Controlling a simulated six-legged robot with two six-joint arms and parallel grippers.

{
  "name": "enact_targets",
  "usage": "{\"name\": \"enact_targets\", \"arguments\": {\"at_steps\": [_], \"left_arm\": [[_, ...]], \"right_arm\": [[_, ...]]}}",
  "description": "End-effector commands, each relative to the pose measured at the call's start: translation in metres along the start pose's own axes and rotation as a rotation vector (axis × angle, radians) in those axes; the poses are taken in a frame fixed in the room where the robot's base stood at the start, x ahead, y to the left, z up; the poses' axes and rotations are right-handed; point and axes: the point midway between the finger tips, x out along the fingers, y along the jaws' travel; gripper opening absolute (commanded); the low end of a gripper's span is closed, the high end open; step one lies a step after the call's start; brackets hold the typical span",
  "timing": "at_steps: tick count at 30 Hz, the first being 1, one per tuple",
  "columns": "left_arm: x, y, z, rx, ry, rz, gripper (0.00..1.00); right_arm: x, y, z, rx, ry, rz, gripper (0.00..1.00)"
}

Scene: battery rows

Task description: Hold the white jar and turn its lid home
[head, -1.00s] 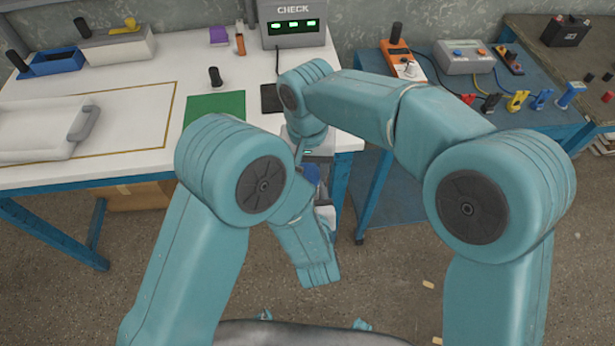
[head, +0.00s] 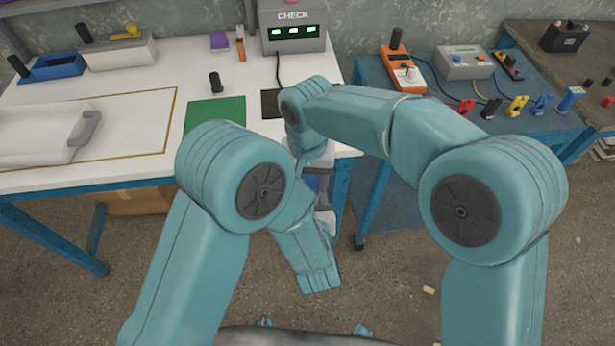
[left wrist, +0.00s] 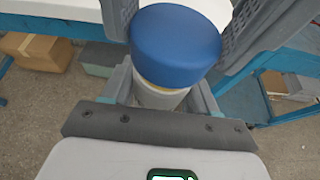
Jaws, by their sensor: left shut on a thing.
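The white jar (left wrist: 158,100) stands between the fingers of my left gripper (left wrist: 160,94), which is shut on it. Its blue lid (left wrist: 176,46) sits on top, with a thin yellow band showing beneath the lid's rim. The dark fingers of my right gripper (left wrist: 184,28) stand on either side of the lid in the left wrist view; I cannot tell whether they press on it. In the head view my arms mostly hide the jar and both grippers; a bit of blue shows between them.
The white table (head: 240,90) lies ahead, with a green mat (head: 214,113), a black upright cylinder (head: 215,82) and the CHECK box (head: 292,32). A blue table (head: 385,85) with meters and coloured clips stands to the right. Open floor lies between and in front.

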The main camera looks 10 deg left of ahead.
Motion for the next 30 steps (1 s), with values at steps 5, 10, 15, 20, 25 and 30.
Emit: {"name": "enact_targets", "arguments": {"at_steps": [5,10,15,20,25,30], "left_arm": [[0.000,0.000,0.000,0.000,-0.001,0.000,0.04],[0.000,0.000,0.000,0.000,-0.001,0.000,0.04],[0.000,0.000,0.000,0.000,-0.001,0.000,0.04],[0.000,0.000,0.000,0.000,-0.001,0.000,0.04],[0.000,0.000,0.000,0.000,-0.001,0.000,0.00],[0.000,0.000,0.000,0.000,0.000,0.000,0.00]], "right_arm": [[0.001,0.000,0.000,0.000,0.000,0.000,0.28],[0.004,0.000,0.000,0.000,0.000,0.001,0.28],[0.008,0.000,0.000,0.000,0.000,0.001,0.28],[0.011,0.000,0.000,0.000,0.000,0.001,0.28],[0.011,0.000,0.000,0.071,0.000,0.000,0.28],[0.011,-0.001,0.000,0.373,0.000,0.000,0.28]]}}
